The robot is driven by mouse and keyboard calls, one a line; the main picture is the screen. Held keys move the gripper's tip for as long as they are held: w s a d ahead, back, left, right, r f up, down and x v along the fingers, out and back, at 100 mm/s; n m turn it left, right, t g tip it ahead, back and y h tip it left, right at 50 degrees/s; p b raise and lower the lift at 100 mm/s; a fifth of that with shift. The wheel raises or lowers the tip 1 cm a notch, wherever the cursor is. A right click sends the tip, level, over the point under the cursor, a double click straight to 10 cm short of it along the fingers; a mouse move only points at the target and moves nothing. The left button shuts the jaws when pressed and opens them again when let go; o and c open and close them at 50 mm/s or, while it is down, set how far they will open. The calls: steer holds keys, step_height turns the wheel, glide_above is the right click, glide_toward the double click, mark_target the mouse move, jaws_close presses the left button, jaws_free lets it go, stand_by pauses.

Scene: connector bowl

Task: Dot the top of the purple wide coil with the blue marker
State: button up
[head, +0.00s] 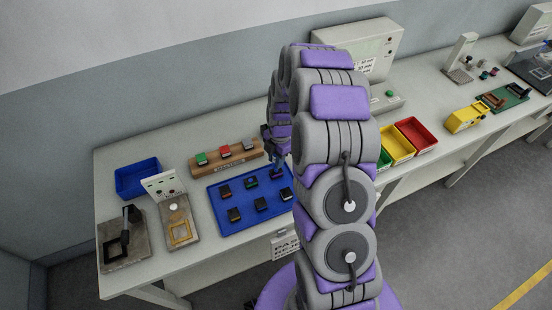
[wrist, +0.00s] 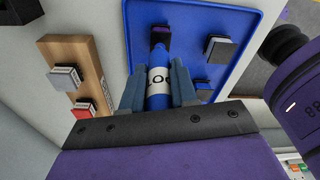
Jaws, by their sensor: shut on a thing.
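My gripper (wrist: 160,92) is shut on the blue marker (wrist: 158,78), which has a white label band. The marker points away from the wrist, toward the blue tray (wrist: 255,12). A dark block with a purple top (wrist: 160,33), which looks like the purple wide coil, lies on the tray right by the marker's tip. Whether the tip touches it cannot be told. In the head view my gripper (head: 279,160) is over the far right part of the tray (head: 222,221), with the arm covering much of that area; the purple coil cannot be made out clearly there.
Several other dark coils, such as one at the front (head: 234,215), lie on the tray. A wooden rack (head: 205,168) with green, red and grey caps stands behind it. A blue bin (head: 138,179) and fixtures (head: 177,217) stand left; yellow (head: 397,147) and red (head: 415,135) bins stand right.

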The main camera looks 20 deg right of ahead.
steer(key=shift+r+p, duration=0.5)
steer(key=shift+r, duration=2.75)
